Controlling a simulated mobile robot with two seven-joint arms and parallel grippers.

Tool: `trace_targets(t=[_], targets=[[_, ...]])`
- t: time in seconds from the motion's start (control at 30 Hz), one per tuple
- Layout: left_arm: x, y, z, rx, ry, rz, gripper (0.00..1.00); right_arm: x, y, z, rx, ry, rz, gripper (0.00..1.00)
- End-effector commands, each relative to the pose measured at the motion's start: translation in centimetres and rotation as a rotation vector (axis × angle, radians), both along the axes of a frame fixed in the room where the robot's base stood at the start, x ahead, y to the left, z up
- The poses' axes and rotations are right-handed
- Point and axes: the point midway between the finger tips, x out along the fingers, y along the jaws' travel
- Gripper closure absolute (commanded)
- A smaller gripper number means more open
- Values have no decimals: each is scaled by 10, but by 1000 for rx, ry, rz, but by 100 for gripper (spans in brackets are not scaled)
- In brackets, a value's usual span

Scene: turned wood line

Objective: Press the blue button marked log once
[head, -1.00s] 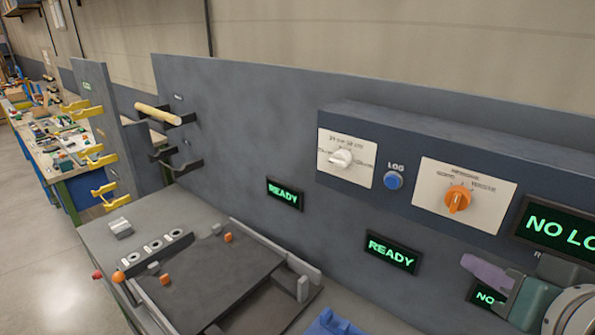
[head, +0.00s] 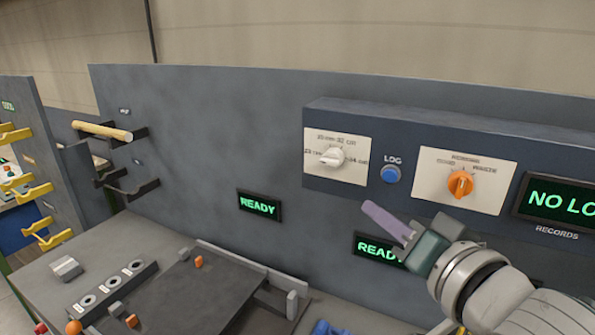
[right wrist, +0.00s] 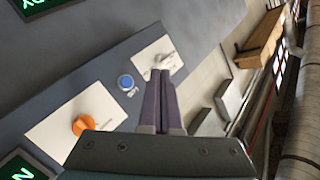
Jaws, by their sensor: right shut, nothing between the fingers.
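The blue button (head: 390,174) sits on the dark blue panel box under the label LOG, between a white-knob dial and an orange-knob dial. It also shows in the right wrist view (right wrist: 126,82), left of the fingers. My right gripper (head: 372,212) is shut and empty, its purple fingers together. In the head view its fingertips appear just below and left of the button, apart from it as far as I can tell. In the right wrist view the shut fingers (right wrist: 160,82) point toward the white-knob dial. My left gripper is not in view.
The white knob (head: 333,156) is left of the button and the orange knob (head: 460,184) right of it. Green READY displays (head: 259,206) are on the wall below. A wooden rod (head: 102,131) rests on black hooks at left. A grey bench with a dark plate (head: 190,300) lies below.

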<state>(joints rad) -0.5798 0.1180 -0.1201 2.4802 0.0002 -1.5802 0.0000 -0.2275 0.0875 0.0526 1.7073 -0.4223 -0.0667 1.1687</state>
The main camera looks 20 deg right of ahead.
Motion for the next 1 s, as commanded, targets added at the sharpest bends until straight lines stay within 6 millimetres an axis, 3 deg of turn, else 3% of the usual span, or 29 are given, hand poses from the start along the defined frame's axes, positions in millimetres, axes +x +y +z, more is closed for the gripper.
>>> trace_targets(t=[0.6,1.0], targets=[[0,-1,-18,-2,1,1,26,49,-57,-1,-3,0,0,100],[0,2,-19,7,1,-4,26,55,-64,0,-1,-1,0,100]])
